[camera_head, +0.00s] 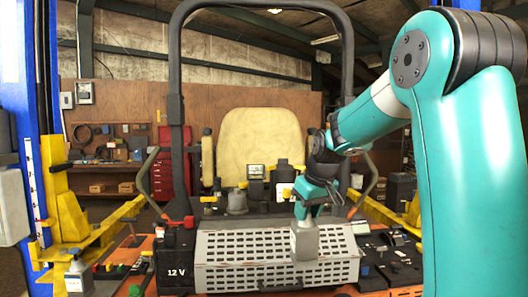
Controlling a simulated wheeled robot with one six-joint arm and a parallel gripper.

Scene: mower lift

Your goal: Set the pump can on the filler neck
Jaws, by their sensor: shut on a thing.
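My gripper (306,212) is shut on a pale grey can (305,245), which I take to be the pump can. It holds the can by its upper end, roughly upright, in front of the slotted light grey cover (235,262) of the orange mower. The can overlaps the right part of that cover in the picture; I cannot tell whether it touches it. My fingers hide the can's top. I cannot pick out the filler neck with certainty; it may be hidden or too small to tell.
A black 12 V battery (176,262) stands left of the cover. Behind are a yellow seat (262,148) and a dark roll bar (175,130). Another small grey container (78,277) sits at the lower left. Blue lift posts (38,100) with yellow arms (105,230) flank the mower.

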